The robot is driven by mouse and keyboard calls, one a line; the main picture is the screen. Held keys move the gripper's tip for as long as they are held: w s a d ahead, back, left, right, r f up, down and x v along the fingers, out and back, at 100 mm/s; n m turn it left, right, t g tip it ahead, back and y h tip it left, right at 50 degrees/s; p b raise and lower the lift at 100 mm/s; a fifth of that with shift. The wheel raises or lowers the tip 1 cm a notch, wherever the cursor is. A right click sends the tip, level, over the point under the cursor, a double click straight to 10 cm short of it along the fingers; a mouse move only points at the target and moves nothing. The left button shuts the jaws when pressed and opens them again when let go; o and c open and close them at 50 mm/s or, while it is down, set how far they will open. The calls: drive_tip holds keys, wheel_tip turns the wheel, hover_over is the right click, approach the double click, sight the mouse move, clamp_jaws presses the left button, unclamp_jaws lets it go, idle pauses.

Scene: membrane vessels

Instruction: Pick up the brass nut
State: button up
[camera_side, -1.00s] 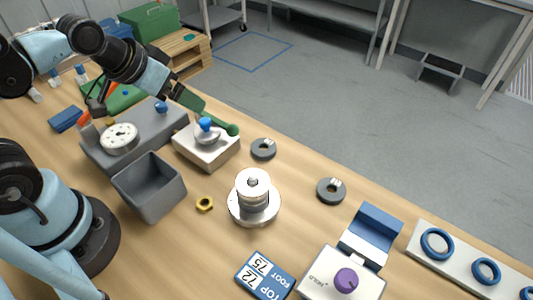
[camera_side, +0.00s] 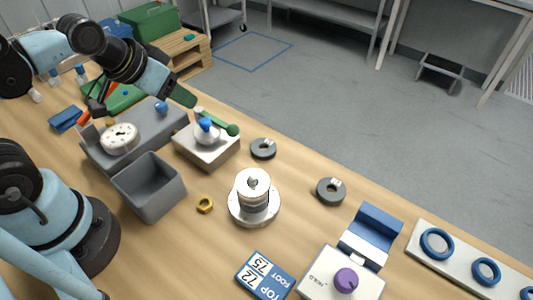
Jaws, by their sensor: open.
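The brass nut (camera_side: 205,205) is a small gold hexagonal ring lying flat on the wooden table, between an open grey bin and a round metal stack. My gripper (camera_side: 188,98), at the green end of my arm, is up and left of the nut, near the white block with the green-knobbed rod. It is well apart from the nut and holds nothing that I can see. Its fingertips are small and hard to separate in this view. Nothing covers the nut.
The grey bin (camera_side: 150,188) stands just left of the nut, and the metal stack (camera_side: 253,197) to its right. The white block (camera_side: 213,153) is behind it. A blue-and-white label plate (camera_side: 264,276) lies in front. Bare table surrounds the nut.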

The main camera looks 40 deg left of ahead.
drive_tip(key=n+g, duration=0.7)
drive_tip(key=n, duration=0.2)
hover_over(205, 204)
drive_tip(key=shift+w+a+f, duration=0.15)
drive_tip(key=shift+f, duration=2)
drive_tip(key=shift+w+a+f, duration=0.1)
drive_tip(key=shift+w+f, duration=0.05)
drive_tip(key=shift+f, duration=1.95)
drive_tip(key=shift+s+d+f, duration=0.1)
drive_tip(key=shift+d+f, duration=0.05)
drive_tip(key=shift+f, duration=0.55)
drive_tip(key=shift+s+d+f, duration=0.1)
drive_tip(key=shift+d+f, duration=0.05)
drive_tip(key=shift+f, duration=1.75)
drive_tip(key=shift+c, duration=0.3)
drive_tip(key=c, duration=0.7)
